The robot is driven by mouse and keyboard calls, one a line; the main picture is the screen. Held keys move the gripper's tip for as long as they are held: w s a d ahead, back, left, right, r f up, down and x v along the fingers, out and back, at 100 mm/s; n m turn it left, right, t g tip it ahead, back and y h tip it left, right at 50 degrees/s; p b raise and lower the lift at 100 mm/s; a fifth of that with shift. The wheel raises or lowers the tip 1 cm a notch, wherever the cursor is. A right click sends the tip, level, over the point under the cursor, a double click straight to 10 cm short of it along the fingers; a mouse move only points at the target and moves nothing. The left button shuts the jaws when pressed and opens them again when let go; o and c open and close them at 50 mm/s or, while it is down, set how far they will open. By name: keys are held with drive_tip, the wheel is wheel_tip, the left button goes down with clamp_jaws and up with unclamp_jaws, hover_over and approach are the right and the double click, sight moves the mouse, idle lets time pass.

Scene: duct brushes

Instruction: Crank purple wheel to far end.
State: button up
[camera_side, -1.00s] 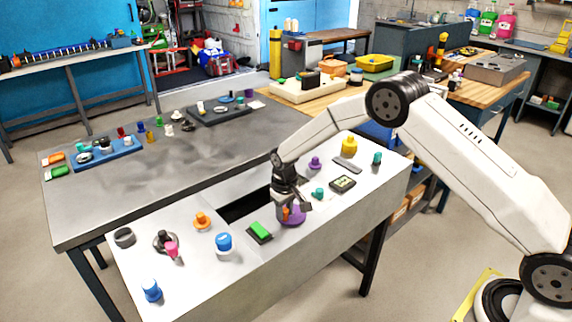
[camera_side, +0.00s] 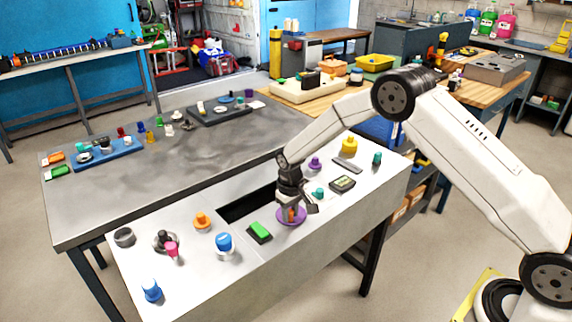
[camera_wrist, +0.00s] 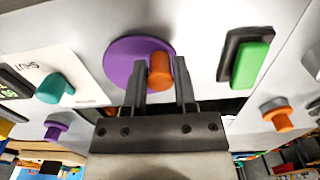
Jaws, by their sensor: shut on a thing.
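The purple wheel (camera_side: 291,216) is a flat disc on the light panel, with an orange crank knob standing on it. In the wrist view the purple wheel (camera_wrist: 128,62) lies behind my fingers, and the orange knob (camera_wrist: 160,70) sits between them, off the wheel's centre. My gripper (camera_side: 293,207) is over the wheel and shut on the orange knob. It also shows in the wrist view (camera_wrist: 160,78) with a finger on each side of the knob. The fingers partly hide the wheel in both views.
A green rocker switch (camera_side: 260,231) sits left of the wheel, and a teal knob (camera_side: 319,193) and a small display (camera_side: 342,184) to its right. A dark rectangular opening (camera_side: 247,204) lies behind. A blue button (camera_side: 224,242) and orange knob (camera_side: 202,221) stand further left.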

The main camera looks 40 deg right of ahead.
sight(300, 215)
drive_tip(key=shift+r, duration=0.1)
drive_tip(key=shift+s+d, duration=0.2)
drive_tip(key=shift+d, duration=0.25)
drive_tip(key=shift+r, duration=0.1)
drive_tip(key=shift+d, duration=0.25)
drive_tip(key=shift+d+r, duration=0.1)
drive_tip(key=shift+d, duration=0.4)
drive_tip(key=shift+w, duration=0.1)
drive_tip(key=shift+d, duration=0.1)
drive_tip(key=shift+d, duration=0.55)
